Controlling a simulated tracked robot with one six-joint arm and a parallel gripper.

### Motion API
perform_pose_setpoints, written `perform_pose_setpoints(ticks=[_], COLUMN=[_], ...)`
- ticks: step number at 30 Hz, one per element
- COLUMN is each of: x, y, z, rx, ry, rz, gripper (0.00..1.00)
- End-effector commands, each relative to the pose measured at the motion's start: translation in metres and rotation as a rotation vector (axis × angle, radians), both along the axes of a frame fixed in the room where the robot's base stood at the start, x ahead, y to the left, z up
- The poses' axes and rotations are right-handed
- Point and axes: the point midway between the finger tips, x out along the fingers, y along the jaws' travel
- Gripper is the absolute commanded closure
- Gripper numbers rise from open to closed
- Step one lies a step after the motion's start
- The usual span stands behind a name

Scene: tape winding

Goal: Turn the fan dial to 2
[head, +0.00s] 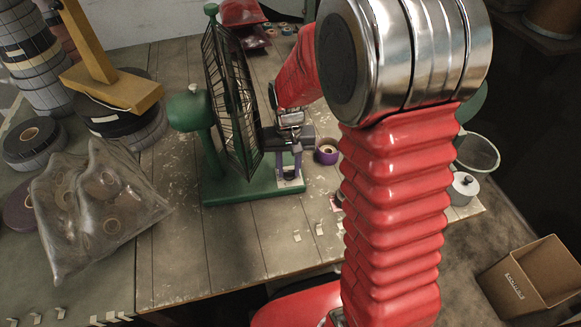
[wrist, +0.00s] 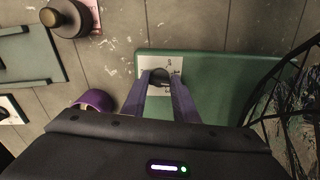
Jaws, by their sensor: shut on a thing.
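The green fan stands on the wooden table, its wire cage (head: 228,95) upright and its flat green base (head: 235,192) below. At the base's right end is a white dial plate (wrist: 174,62) with small dark marks that I cannot read. The dark round fan dial (wrist: 159,75) sits on this plate. My gripper (wrist: 160,84) points down at the plate, its two purple fingers shut on the dial, one on each side. In the head view my gripper (head: 289,174) is beside the cage, over the base's right end. The dial's pointer direction cannot be made out.
The fan cage is close beside my gripper. A purple tape roll (head: 327,154) lies to the right. A clear bag of rolls (head: 100,210) and stacked dark rolls (head: 30,142) are at left. A cardboard box (head: 535,280) stands at lower right. The front table boards are mostly clear.

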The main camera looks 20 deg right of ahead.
Motion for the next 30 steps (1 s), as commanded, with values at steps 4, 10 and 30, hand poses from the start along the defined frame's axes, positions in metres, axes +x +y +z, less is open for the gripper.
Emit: perform_pose_setpoints(ticks=[4, 10, 30], x=[0.0018, 0.0011, -0.0007], y=[0.0008, 0.0010, 0.0017], z=[0.0000, -0.0013, -0.0031], rx=[0.000, 0.000, -0.001], ry=[-0.004, -0.001, 0.005], rz=[-0.104, -0.193, -0.229], gripper=[0.95, 0.93, 0.63])
